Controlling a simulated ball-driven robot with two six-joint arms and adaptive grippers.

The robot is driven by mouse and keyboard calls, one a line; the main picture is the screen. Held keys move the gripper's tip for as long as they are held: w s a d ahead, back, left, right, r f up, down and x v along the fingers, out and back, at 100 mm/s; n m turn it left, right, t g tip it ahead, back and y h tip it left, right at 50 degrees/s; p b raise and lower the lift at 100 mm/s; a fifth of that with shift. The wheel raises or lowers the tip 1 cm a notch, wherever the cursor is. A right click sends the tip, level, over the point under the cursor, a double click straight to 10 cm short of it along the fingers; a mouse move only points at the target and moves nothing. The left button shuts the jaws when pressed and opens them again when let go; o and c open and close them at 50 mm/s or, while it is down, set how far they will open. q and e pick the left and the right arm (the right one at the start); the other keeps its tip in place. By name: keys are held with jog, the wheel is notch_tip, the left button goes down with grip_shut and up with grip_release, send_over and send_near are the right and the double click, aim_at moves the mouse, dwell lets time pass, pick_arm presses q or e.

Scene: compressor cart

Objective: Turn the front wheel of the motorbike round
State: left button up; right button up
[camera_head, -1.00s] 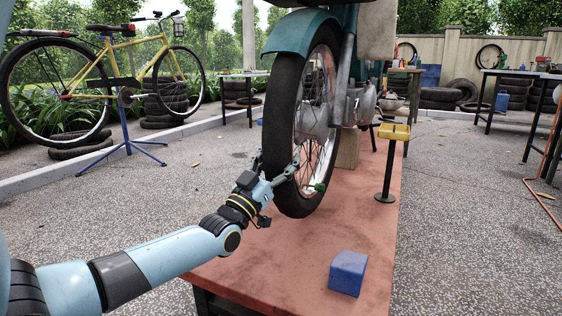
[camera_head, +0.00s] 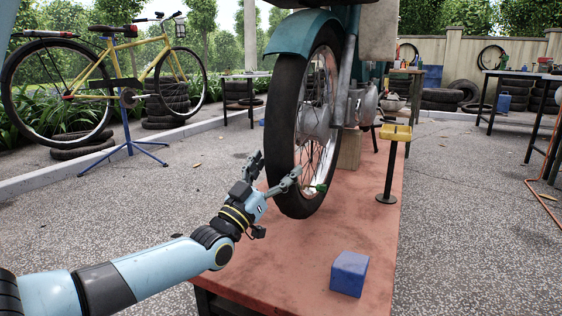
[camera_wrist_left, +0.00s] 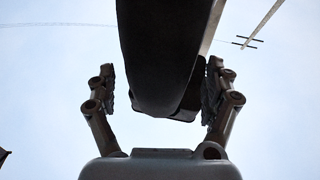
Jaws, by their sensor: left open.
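The motorbike's front wheel (camera_head: 287,140) stands above the red bench, with a black tyre, a silver hub and spokes, under a teal mudguard (camera_head: 303,33). My left gripper (camera_head: 277,171) is open at the lower near side of the tyre. In the left wrist view the tyre (camera_wrist_left: 160,60) runs between the two open fingers (camera_wrist_left: 158,88), with a gap on the left side and a narrower one on the right. A small green part (camera_head: 318,187) shows by the wheel's lower right. My right gripper is not in view.
The red bench (camera_head: 285,260) carries a blue block (camera_head: 349,273) at its near right and a yellow-topped stand (camera_head: 394,133) at its right edge. A yellow bicycle (camera_head: 130,60) hangs on a blue stand at left.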

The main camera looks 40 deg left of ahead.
pick_arm(q)
jog(key=v, duration=0.9)
jog(key=shift+s, duration=0.1)
